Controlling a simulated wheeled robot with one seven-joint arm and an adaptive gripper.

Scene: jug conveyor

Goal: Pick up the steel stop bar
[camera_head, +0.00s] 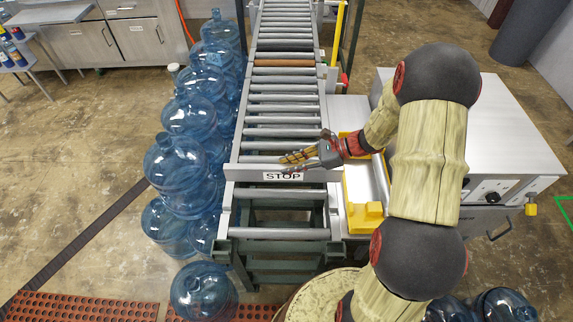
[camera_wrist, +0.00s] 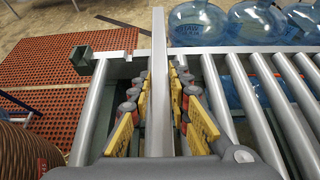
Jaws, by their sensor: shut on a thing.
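The steel stop bar (camera_head: 245,173) lies across the roller conveyor near its front end, with a white STOP label facing front. My gripper (camera_head: 288,160) reaches in from the right, at the bar's top edge. In the wrist view the bar (camera_wrist: 159,60) is a long upright grey plate running between the two rows of yellow-padded fingers. My gripper (camera_wrist: 160,100) is shut on it there, with fingers on both sides. The bar's near end is hidden by my gripper. It appears level across the conveyor frame; I cannot tell whether it is lifted clear.
The conveyor's rollers (camera_head: 284,98) run away behind the bar, with one brown roller (camera_head: 283,62). Several blue water jugs (camera_head: 176,165) crowd its left side. A yellow bracket (camera_head: 365,215) and a steel cabinet (camera_head: 510,130) stand on the right. Red perforated mats (camera_head: 85,307) lie at front left.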

